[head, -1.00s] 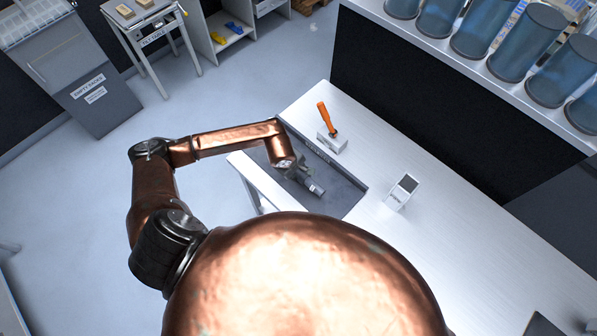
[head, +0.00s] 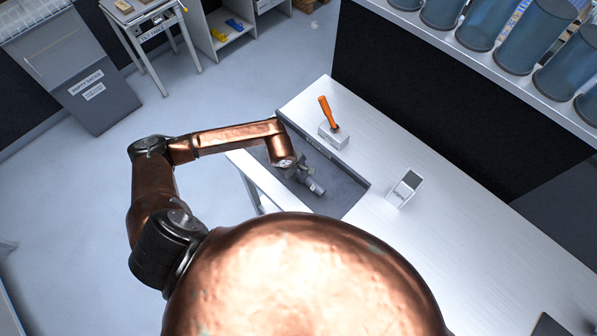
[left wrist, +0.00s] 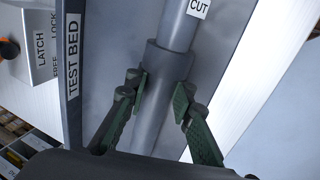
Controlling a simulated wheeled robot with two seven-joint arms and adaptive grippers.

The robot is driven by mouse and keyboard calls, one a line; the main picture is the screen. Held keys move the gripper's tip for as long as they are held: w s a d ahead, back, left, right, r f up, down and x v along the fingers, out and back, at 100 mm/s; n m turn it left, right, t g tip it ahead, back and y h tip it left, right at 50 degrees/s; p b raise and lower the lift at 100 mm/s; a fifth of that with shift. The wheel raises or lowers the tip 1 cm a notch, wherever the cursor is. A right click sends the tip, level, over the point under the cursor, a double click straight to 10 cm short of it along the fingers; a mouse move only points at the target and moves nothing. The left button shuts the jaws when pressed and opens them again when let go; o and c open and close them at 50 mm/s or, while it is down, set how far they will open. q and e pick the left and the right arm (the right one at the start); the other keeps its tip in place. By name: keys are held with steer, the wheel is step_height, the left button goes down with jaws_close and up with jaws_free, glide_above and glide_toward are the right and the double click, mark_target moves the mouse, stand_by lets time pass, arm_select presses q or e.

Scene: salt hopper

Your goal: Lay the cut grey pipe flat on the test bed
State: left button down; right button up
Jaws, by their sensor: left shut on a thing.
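The cut grey pipe (left wrist: 147,120) lies between my left gripper's green-padded fingers (left wrist: 159,90) in the left wrist view. It has a wider collar and a white "CUT" label near the top edge. In the head view the end of the pipe (head: 317,188) sticks out past my left gripper (head: 300,174), over the dark grey test bed (head: 345,195). My left gripper is shut on the pipe. The bed, with its "TEST BED" strip, also shows behind the pipe in the left wrist view (left wrist: 118,45). Whether the pipe touches the bed is unclear. My right gripper is not in view.
A small white device (head: 404,189) stands to the right. The bench (head: 460,215) beyond it is mostly clear. Blue cylinders (head: 480,25) line a shelf at upper right.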

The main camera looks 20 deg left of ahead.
arm_select(q)
steer(key=shift+s+f, duration=0.3)
steer(key=shift+f, duration=0.3)
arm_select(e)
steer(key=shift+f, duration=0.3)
arm_select(q)
steer(key=shift+s+f+b, duration=0.15)
steer(key=shift+f+b, duration=0.05)
steer(key=shift+b, duration=0.15)
steer(key=shift+f, duration=0.2)
steer(key=c, duration=2)
jaws_free()
steer(key=shift+w, duration=0.35)
steer(key=shift+o, duration=0.8)
steer(key=shift+w, duration=0.15)
steer(key=shift+o, duration=2.2)
steer(key=shift+r, duration=0.2)
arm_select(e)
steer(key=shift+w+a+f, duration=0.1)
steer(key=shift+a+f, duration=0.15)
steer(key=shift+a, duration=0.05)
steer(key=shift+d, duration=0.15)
